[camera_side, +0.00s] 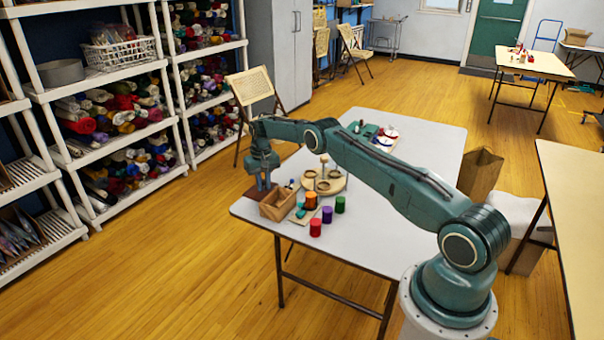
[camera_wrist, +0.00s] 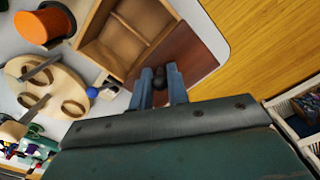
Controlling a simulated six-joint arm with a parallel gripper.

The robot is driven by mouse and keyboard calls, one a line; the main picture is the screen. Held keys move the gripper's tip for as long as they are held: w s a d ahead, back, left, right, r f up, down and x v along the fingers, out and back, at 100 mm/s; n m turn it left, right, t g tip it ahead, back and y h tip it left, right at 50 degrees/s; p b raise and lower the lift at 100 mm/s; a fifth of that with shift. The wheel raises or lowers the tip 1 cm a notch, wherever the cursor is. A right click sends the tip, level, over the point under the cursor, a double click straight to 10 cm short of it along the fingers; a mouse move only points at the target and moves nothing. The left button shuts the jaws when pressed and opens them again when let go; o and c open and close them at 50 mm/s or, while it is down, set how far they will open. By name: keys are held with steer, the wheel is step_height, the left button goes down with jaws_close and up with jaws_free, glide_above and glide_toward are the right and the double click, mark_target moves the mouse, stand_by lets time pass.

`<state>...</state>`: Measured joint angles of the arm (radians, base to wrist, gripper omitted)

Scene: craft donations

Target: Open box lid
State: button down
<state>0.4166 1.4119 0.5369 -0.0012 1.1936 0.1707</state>
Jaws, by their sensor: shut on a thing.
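The wooden box (camera_side: 279,205) stands near the table's left front corner. Its divided, bare interior shows in the wrist view (camera_wrist: 125,42). The reddish-brown lid (camera_wrist: 190,58) is swung away from the opening, on the box's far-left side; in the side view it shows as a dark panel (camera_side: 254,194) beside the box. Its exact angle is hard to tell. My gripper (camera_side: 264,184) is at the lid, and in the wrist view its blue fingers (camera_wrist: 160,88) are shut on the lid's small dark knob (camera_wrist: 160,74).
A round wooden stand with rings (camera_side: 336,185) is right of the box. Red (camera_side: 315,228), purple (camera_side: 327,214), green (camera_side: 340,204) and orange (camera_side: 310,200) spools stand close by. A blue-headed item (camera_wrist: 92,92) lies near the box. The table's front right is clear.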

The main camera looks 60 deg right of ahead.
steer(key=shift+w+d, duration=0.15)
steer(key=shift+w, duration=0.15)
steer(key=c, duration=1.4)
jaws_free()
steer(key=shift+r, duration=0.15)
step_height(320, 180, up, 14)
steer(key=shift+f, duration=0.2)
steer(key=shift+r, duration=0.1)
